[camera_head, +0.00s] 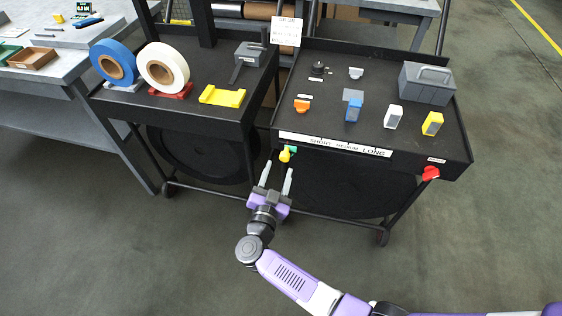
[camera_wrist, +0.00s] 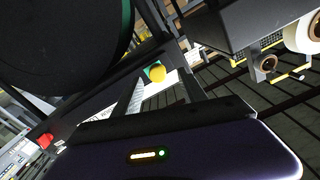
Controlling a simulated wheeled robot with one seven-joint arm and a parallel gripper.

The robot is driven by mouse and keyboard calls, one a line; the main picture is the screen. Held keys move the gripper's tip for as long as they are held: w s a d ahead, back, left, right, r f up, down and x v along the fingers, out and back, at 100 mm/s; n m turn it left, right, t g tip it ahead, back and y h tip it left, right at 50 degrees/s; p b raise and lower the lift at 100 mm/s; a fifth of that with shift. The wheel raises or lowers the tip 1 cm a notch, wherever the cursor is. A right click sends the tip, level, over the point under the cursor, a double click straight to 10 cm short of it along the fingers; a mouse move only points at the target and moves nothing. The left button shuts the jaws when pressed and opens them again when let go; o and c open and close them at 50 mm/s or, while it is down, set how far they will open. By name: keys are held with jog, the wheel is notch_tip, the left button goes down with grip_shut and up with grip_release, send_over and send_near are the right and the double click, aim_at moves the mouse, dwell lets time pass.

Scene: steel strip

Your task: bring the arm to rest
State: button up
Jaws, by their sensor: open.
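My gripper (camera_head: 276,180) is open and empty. In the head view its two grey fingers point up toward the front of the black cart, just below a yellow knob (camera_head: 285,155) with a green part beside it. In the wrist view the yellow knob (camera_wrist: 157,72) shows beyond and between the fingers (camera_wrist: 162,92). I see a gap between the fingertips and the knob in the head view, but cannot judge its depth. My purple and white arm reaches in from the lower right.
The right cart top (camera_head: 395,155) carries orange, blue, white and yellow blocks and a grey toolbox (camera_head: 428,84). A red knob (camera_head: 431,173) sits at its right front. The left cart top (camera_head: 150,103) holds a blue roll (camera_head: 103,54) and a white roll (camera_head: 178,58). Floor (camera_head: 480,240) at right is clear.

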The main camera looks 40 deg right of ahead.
jog(key=shift+v, duration=0.95)
jog(key=w+a+r+t+y, duration=0.2)
jog(key=w+a+r+t, duration=0.25)
jog(key=r, duration=0.25)
jog(key=s+a+r+n+t+y, duration=0.4)
jog(key=s+a+r+t+y, duration=0.15)
jog(key=s, duration=0.25)
jog(key=s+r+n+g+y, duration=0.2)
jog(key=s+n, duration=0.3)
jog(key=s, duration=1)
jog(key=s+r+n+g+y, duration=0.2)
jog(key=s+n+g+y, duration=0.2)
jog(key=s, duration=1.2)
jog(key=shift+s+d+r+n+y, duration=0.2)
jog(key=shift+d+r+n+y, duration=0.1)
jog(key=shift+d+n+y, duration=0.15)
